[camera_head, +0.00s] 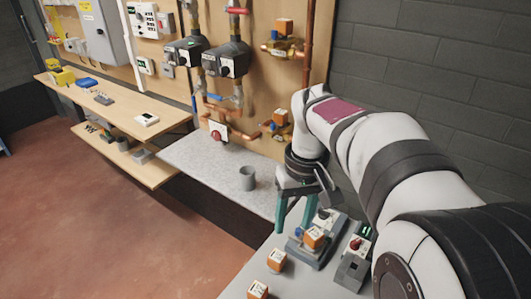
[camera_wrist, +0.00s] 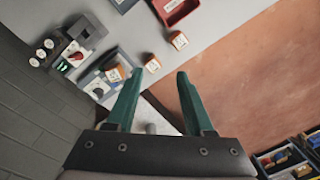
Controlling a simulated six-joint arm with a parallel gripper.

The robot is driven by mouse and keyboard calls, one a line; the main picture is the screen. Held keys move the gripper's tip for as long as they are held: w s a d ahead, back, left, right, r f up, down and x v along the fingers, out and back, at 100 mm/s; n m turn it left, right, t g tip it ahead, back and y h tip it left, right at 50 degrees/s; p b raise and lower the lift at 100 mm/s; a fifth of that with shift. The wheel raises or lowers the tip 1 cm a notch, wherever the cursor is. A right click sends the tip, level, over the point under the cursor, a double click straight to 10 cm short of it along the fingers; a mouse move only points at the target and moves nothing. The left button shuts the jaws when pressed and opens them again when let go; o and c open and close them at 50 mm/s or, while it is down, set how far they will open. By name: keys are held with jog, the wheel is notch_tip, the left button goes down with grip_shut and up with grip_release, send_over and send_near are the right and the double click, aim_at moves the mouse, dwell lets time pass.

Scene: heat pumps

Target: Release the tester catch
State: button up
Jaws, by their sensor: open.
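The tester is a grey fixture (camera_head: 322,258) on the near bench, with an orange-and-white block (camera_head: 314,238) seated on it and a small blue part (camera_head: 298,232) beside the block. In the wrist view the fixture (camera_wrist: 98,88) lies just left of the fingers, with the orange block (camera_wrist: 115,74) on it. I cannot make out which part is the catch. My gripper (camera_head: 293,229) has two green fingers, apart and empty, above and slightly behind the fixture. The gripper also shows in the wrist view (camera_wrist: 160,74), with nothing between the fingertips.
A grey control box (camera_head: 353,268) with a red knob and green light stands right of the fixture. Loose orange blocks (camera_head: 276,259) (camera_head: 258,289) lie to its left. A grey cup (camera_head: 247,178) stands on the farther bench. A red tray (camera_wrist: 180,10) shows in the wrist view.

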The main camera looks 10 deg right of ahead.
aim_at(298, 230)
jog(key=w+d+f+n, duration=0.2)
jog(key=w+d+f, duration=0.1)
jog(key=w, duration=0.4)
jog(key=w+d+f+n, duration=0.3)
jog(key=w+d, duration=0.1)
jog(key=w, duration=0.3)
jog(key=shift+h, duration=0.4)
jog(key=f, duration=1.5)
jog(key=shift+s+a+f, duration=0.1)
jog(key=shift+a+f, duration=0.05)
jog(key=shift+a, duration=0.15)
grip_shut()
